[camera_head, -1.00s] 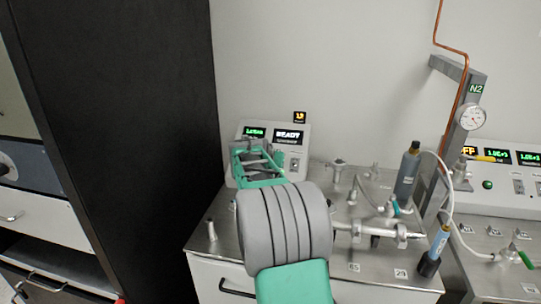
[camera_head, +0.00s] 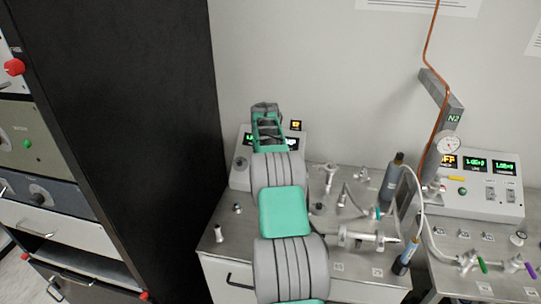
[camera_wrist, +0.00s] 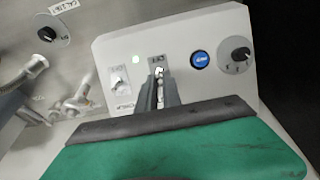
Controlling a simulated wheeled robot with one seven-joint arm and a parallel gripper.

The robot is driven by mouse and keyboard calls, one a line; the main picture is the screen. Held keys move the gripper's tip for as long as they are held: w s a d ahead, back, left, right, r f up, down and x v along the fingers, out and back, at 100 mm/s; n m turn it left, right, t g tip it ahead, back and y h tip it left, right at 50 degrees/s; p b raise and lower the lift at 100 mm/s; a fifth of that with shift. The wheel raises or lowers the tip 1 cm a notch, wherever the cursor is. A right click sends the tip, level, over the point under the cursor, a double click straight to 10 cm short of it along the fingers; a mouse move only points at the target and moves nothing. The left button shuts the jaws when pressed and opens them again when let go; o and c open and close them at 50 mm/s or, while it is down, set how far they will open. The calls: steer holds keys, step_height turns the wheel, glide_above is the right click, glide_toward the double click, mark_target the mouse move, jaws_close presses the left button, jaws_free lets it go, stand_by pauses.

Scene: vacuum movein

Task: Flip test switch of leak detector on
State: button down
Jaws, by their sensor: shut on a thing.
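The leak detector (camera_head: 240,172) is a light grey box with dark displays at the back of the steel bench, largely hidden behind my arm in the head view. In the wrist view its panel (camera_wrist: 110,52) shows a blue button (camera_wrist: 200,60), a black knob (camera_wrist: 240,54), a lit green lamp (camera_wrist: 135,59) and two toggle switches. My gripper (camera_wrist: 160,88) has its narrow fingers shut on the middle toggle switch (camera_wrist: 159,70), whose tip shows between them. The other toggle switch (camera_wrist: 118,82) stands free to the left. The small labels are unreadable.
Metal valves and pipe fittings (camera_head: 365,238) and a grey bottle (camera_head: 392,175) stand on the bench right of my arm. An N2 post with a gauge (camera_head: 447,144) and another control box (camera_head: 480,190) are further right. A tall black cabinet (camera_head: 150,130) stands close on the left.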

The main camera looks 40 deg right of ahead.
stand_by(0.4)
steer(key=c, duration=1.5)
jaws_free()
steer(key=b+v, duration=0.2)
steer(key=v, duration=0.5)
steer(key=shift+s+r, duration=0.1)
steer(key=shift+r, duration=0.25)
